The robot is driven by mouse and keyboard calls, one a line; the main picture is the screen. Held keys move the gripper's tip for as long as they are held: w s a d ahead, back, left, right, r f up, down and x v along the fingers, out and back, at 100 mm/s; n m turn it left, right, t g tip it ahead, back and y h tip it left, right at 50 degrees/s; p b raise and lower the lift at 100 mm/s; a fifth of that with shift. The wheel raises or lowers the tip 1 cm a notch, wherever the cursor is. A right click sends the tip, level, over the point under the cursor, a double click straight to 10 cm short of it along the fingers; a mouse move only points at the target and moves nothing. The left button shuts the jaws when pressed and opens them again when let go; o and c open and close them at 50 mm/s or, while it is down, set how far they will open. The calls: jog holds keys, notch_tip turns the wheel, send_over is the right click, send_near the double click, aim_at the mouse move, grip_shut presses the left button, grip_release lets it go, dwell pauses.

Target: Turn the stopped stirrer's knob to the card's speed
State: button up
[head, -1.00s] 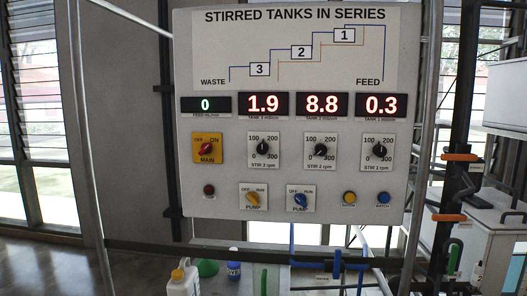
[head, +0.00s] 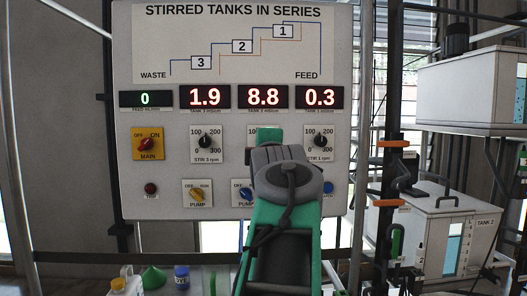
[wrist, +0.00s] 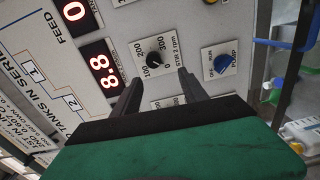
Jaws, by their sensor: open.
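The panel (head: 232,165) carries three stirrer knobs. The STIR 3 knob (head: 205,141) and STIR 1 knob (head: 319,141) show in the head view, black on white dials marked up to 300. The STIR 2 knob is hidden there behind my arm, but the wrist view shows this black knob (wrist: 153,58) ahead of my gripper (wrist: 159,85). My gripper's two dark fingers are apart and empty, short of the dial, with the knob beyond the gap between them. I cannot read its pointer surely. No speed card is readable.
The displays read 0, 1.9, 8.8 and 0.3. The red MAIN switch (head: 147,144) and yellow pump knob (head: 197,194) are at left. The blue pump knob (wrist: 222,65) is close beside my fingers. The TANK 2 box (head: 455,235) and pipework stand at right.

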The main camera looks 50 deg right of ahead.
jog(key=p+x, duration=0.6)
jog(key=x, duration=0.4)
jog(key=shift+s+d+r, duration=0.35)
jog(key=shift+s+r, duration=0.05)
jog(key=shift+r, duration=0.05)
jog(key=shift+a, duration=0.1)
jog(key=shift+c, duration=0.5)
grip_shut()
dwell(0.5)
